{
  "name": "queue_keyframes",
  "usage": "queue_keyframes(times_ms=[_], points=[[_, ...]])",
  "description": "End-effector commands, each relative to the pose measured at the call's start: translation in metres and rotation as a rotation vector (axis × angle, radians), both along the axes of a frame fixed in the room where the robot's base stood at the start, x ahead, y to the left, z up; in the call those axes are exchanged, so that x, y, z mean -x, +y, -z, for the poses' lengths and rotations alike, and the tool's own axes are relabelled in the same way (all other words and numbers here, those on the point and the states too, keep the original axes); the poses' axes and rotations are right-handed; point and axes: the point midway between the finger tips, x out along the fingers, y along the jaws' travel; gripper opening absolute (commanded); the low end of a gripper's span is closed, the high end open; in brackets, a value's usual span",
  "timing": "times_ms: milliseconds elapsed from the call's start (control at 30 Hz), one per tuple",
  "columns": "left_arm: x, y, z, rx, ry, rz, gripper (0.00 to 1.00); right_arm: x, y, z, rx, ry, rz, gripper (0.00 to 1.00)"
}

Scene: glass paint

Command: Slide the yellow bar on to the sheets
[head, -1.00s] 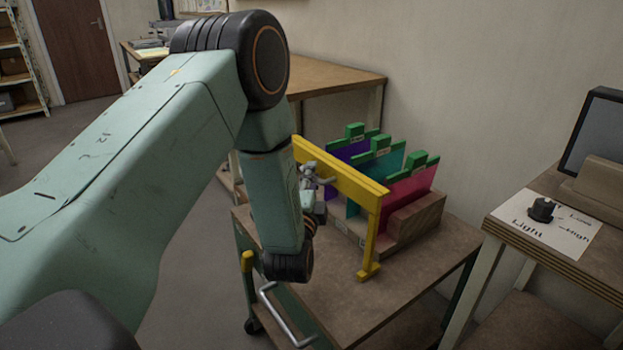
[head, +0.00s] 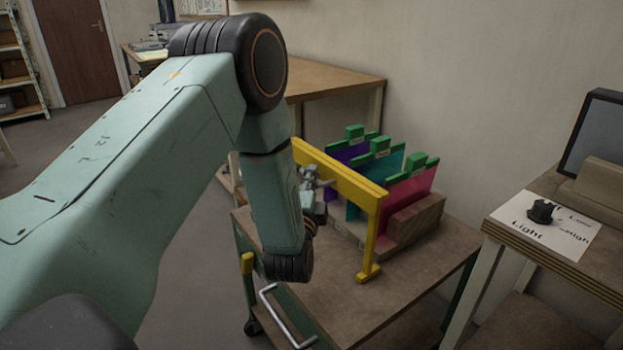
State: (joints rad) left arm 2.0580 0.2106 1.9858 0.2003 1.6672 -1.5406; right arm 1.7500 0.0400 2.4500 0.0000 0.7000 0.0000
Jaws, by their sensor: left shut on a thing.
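The yellow bar (head: 350,182) stands on a trolley top (head: 345,300), with a leg and foot at its near right end. Its far left end is hidden behind my arm. My left gripper (head: 318,182) is shut on the bar at its near side, left of the middle. Behind the bar stand three coloured sheets with green tops: purple (head: 343,155), teal (head: 390,165) and pink (head: 412,188). They stand in a wooden holder (head: 418,220). The bar is in front of the sheets, and a gap to the pink one shows. My right gripper is out of view.
A side table at right holds a card with a black knob (head: 541,211) labelled Light, and a dark screen (head: 598,140). A wooden table (head: 335,82) stands behind the trolley. The trolley's near top is clear. A metal handle (head: 285,318) sticks out at its near left.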

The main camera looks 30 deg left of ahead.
Motion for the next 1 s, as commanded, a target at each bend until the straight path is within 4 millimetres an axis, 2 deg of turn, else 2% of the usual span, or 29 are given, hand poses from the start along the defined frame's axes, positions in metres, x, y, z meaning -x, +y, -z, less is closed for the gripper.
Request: queue_keyframes(times_ms=[233, 500, 600, 967, 1000], points=[[-0.007, -0.003, -0.001, -0.002, -0.003, 0.001, 0.00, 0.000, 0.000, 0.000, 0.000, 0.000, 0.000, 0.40], [-0.047, -0.019, -0.002, -0.003, -0.006, 0.001, 0.00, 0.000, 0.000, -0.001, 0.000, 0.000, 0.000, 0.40], [-0.056, -0.023, -0.001, -0.002, -0.005, 0.000, 0.00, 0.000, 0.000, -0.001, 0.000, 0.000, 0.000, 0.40], [-0.061, -0.025, -0.003, -0.001, -0.007, 0.002, 0.00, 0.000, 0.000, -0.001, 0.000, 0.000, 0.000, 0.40], [-0.061, -0.025, -0.003, -0.001, -0.007, 0.002, 0.12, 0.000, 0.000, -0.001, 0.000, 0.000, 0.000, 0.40]])
